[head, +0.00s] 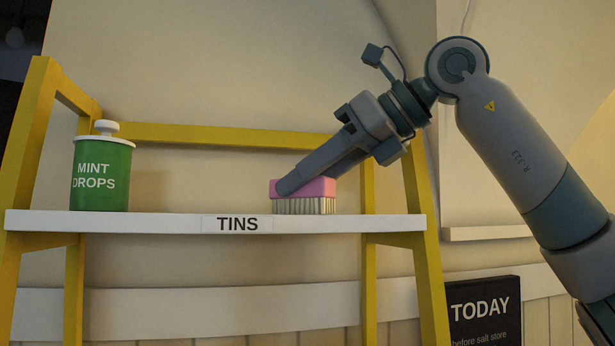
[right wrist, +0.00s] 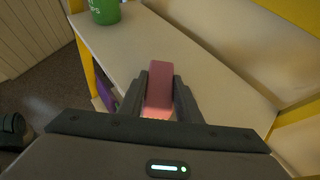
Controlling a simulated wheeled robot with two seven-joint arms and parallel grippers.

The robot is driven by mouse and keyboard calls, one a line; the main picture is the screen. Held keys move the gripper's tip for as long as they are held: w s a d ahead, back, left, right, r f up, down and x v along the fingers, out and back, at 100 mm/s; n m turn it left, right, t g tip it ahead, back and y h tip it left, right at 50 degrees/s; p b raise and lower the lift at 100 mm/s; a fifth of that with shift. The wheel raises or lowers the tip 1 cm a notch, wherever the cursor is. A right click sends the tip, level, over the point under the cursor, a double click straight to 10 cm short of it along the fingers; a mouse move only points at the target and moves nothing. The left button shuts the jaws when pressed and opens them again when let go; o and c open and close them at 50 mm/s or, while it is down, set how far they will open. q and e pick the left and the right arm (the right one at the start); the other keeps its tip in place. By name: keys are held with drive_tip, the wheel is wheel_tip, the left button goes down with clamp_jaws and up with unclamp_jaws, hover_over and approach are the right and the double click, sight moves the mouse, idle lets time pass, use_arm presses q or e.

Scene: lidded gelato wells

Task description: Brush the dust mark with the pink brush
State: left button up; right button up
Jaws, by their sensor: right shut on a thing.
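The pink brush (head: 318,188) is on the right part of the white shelf, pink block up and pale bristles down at the shelf top. My right gripper (head: 284,188) reaches down from the upper right and is shut on the brush. In the right wrist view the pink block (right wrist: 159,85) sits between the two dark fingers of my right gripper (right wrist: 159,98). I cannot tell whether the bristles press on the shelf. No dust mark can be made out in either view. My left gripper is not in view.
The white shelf (head: 150,221), labelled TINS, hangs in a yellow frame (head: 20,135). A green MINT DROPS tin (head: 101,175) stands at its left end and also shows in the right wrist view (right wrist: 104,11). The shelf between tin and brush is clear. A dark TODAY board (head: 482,310) is lower right.

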drive_tip(key=shift+w+a+f+p, duration=0.1)
drive_tip(key=shift+w+a+p, duration=0.15)
drive_tip(key=shift+w, duration=0.25)
drive_tip(key=shift+w+a+p, duration=0.1)
drive_tip(key=shift+w+p, duration=0.1)
drive_tip(key=shift+w, duration=0.3)
drive_tip(key=shift+s+f, duration=0.1)
drive_tip(key=shift+s, duration=0.05)
drive_tip(key=shift+s+d+b, duration=0.2)
drive_tip(key=shift+s+b, duration=0.35)
drive_tip(key=shift+s+d+b, duration=0.3)
drive_tip(key=shift+s, duration=0.45)
drive_tip(key=shift+w+a+r, duration=0.1)
drive_tip(key=shift+w+r, duration=0.1)
drive_tip(key=shift+w, duration=0.05)
drive_tip(key=shift+w+a+p, duration=0.15)
drive_tip(key=shift+w+p, duration=0.3)
drive_tip(key=shift+p, duration=0.1)
drive_tip(key=shift+w+a+f+p, duration=0.15)
drive_tip(key=shift+w+a+p, duration=0.15)
drive_tip(key=shift+w, duration=0.4)
